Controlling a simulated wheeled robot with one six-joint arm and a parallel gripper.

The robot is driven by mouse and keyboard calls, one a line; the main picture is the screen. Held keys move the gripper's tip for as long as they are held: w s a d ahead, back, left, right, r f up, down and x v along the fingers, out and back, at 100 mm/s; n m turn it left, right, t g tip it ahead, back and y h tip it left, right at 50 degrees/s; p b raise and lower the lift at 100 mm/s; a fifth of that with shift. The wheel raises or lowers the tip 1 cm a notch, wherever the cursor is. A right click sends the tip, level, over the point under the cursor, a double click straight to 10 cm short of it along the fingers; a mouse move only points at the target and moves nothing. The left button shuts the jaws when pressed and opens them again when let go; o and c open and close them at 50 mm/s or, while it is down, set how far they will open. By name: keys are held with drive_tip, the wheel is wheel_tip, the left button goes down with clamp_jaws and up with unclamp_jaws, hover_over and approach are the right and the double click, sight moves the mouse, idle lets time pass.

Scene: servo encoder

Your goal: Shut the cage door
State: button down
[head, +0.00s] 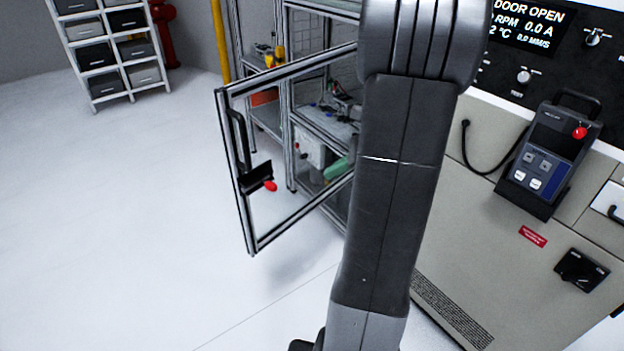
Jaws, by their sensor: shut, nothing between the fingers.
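The cage door (290,68) is a clear panel in an aluminium frame. It stands open, swung out from the cage (287,120) toward the left. A black handle (237,138) and a black latch block (257,179) with a red knob (270,186) sit on its left post. My dark arm link crosses the middle of the head view and hides the right part of the door, including its hinge side. My gripper is not in view, so its place relative to the door cannot be told.
The beige machine cabinet (470,240) stands right, its display (530,25) reading DOOR OPEN. A teach pendant (548,155) hangs on it. Shelves inside the cage hold parts. A bin rack (110,50) and yellow post (220,40) stand behind. The floor (130,230) left of the door is clear.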

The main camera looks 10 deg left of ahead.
drive_tip(key=a+r+x, duration=0.2)
drive_tip(key=x, duration=1)
drive_tip(key=shift+s+p, duration=0.25)
drive_tip(key=shift+p, duration=0.1)
drive_tip(key=shift+a, duration=0.25)
